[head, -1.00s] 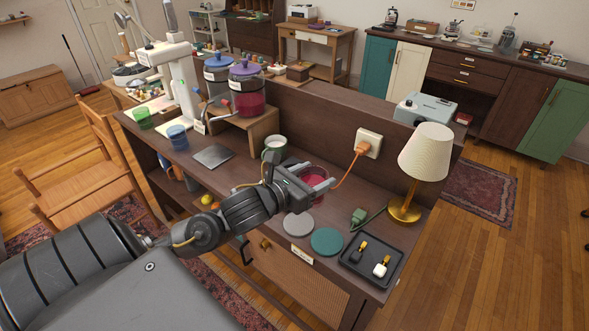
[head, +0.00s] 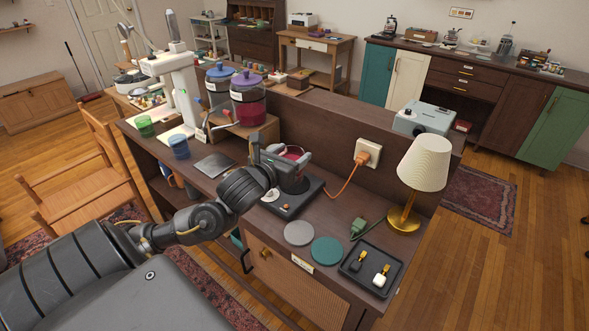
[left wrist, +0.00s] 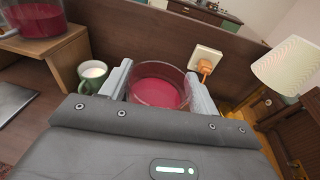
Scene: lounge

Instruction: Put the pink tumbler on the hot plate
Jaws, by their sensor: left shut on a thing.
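My left gripper (head: 290,160) is shut on the pink tumbler (head: 293,152), a clear cup with dark pink contents. In the left wrist view the tumbler (left wrist: 158,88) stands upright between the two fingers (left wrist: 160,95). The hot plate (head: 312,194) is a dark slab with an orange-lit knob on the dresser top. In the head view the gripper and tumbler overlap its back part. The gripper hides much of its top, and I cannot tell whether the tumbler touches it. My right gripper is not in view.
A green mug (left wrist: 92,75) stands left of the tumbler. Grey (head: 298,233) and teal (head: 327,251) coasters, a black tray (head: 352,272) and a lamp (head: 421,170) lie to the front and right. An orange cord (head: 343,179) runs to the wall socket. Drink jars (head: 247,95) stand behind left.

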